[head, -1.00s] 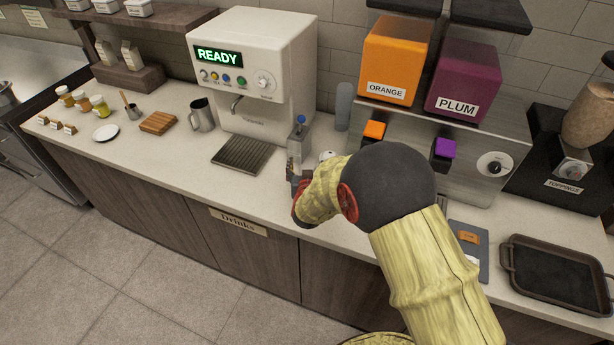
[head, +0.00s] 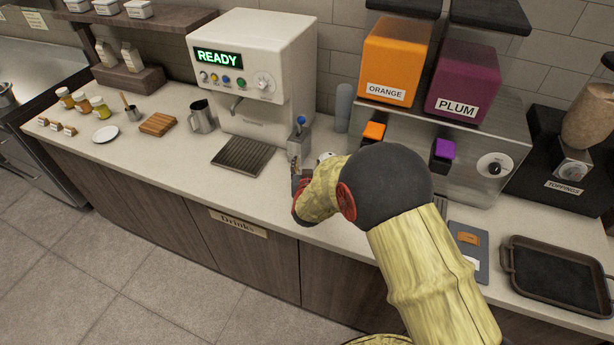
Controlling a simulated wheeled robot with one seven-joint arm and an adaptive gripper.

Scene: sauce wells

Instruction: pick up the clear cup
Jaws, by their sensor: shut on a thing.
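My gripper (head: 297,177) is over the counter, just right of the coffee machine's drip tray, and points away from me. It is shut on a small, pale, see-through thing that I take for the clear cup (head: 294,162). My wrist and the fingers hide most of it, and its rim is hard to make out. I cannot tell whether its base touches the counter. A grey block with a blue top (head: 300,136) stands right behind the gripper.
The white coffee machine (head: 255,80) reads READY, with its drip tray (head: 243,156) in front. A metal pitcher (head: 201,116) stands to its left. The orange dispenser (head: 394,60) and plum dispenser (head: 464,80) are right. A dark tray (head: 557,275) lies far right.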

